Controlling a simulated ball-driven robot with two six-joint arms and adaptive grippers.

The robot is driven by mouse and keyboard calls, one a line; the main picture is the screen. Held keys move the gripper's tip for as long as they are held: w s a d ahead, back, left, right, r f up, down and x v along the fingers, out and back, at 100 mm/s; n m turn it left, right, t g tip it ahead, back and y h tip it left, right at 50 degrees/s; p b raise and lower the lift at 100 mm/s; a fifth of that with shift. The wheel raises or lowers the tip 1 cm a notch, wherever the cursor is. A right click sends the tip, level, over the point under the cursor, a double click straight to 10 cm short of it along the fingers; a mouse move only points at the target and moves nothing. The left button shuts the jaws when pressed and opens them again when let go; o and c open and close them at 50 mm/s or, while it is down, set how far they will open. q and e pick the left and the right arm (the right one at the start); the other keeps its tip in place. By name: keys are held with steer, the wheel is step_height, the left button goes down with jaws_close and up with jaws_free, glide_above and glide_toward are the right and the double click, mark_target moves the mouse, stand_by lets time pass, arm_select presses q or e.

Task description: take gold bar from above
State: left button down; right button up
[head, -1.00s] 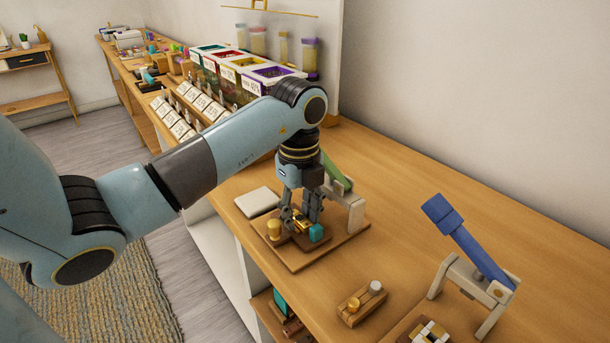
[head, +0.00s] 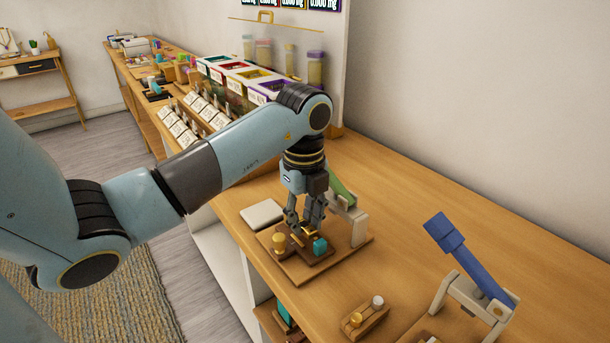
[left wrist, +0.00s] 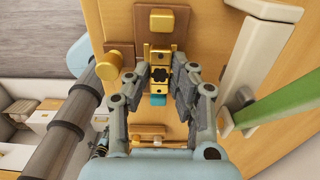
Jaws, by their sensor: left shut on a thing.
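My left gripper (head: 305,224) points straight down over a brown wooden fixture on a board (head: 290,267). In the left wrist view its two fingers (left wrist: 160,71) are shut on the gold bar (left wrist: 160,57), one on each side. In the head view the fingers mostly hide the bar. Whether the bar is clear of the fixture is hard to tell. A teal block (head: 320,246) sits at the near right of the fingers, and a gold round knob (head: 279,240) stands to their left. My right gripper is not in view.
A press with a green lever (head: 341,190) stands close behind the gripper. A white pad (head: 262,214) lies to the left. A blue-lever press (head: 462,252) and a small wooden holder (head: 363,316) stand nearer. The counter between the presses is mostly clear.

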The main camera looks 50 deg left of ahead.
mark_target(303, 224)
arm_select(q)
steer(key=shift+r+p, duration=1.65)
steer(key=shift+r, duration=0.4)
steer(key=shift+f, duration=0.1)
